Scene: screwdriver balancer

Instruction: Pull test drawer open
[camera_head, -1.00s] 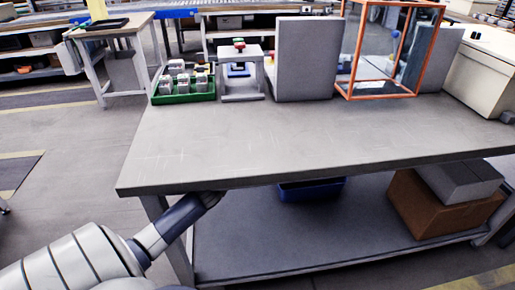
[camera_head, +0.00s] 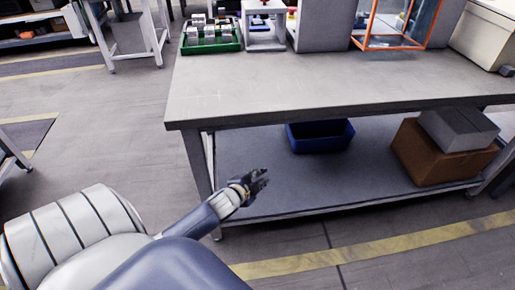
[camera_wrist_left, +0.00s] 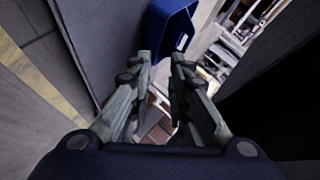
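No part clearly shows as a test drawer. A blue open-topped bin (camera_head: 320,136) shows beneath the tabletop, and I cannot tell whether it is the drawer. In the left wrist view the blue bin (camera_wrist_left: 163,28) is beyond my fingertips, with a small light slot in its side. My left gripper (camera_head: 262,178) is below the tabletop's front edge, left of the blue bin and apart from it. In the left wrist view my left gripper (camera_wrist_left: 160,58) has its fingers apart with nothing between them. My right gripper is out of view.
The workbench (camera_head: 300,95) has a leg at its front left and a lower shelf (camera_head: 290,185). A brown box (camera_head: 440,155) carries a grey box (camera_head: 459,130) at the shelf's right. A green tray (camera_head: 212,47) stands on top. The front tabletop is clear.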

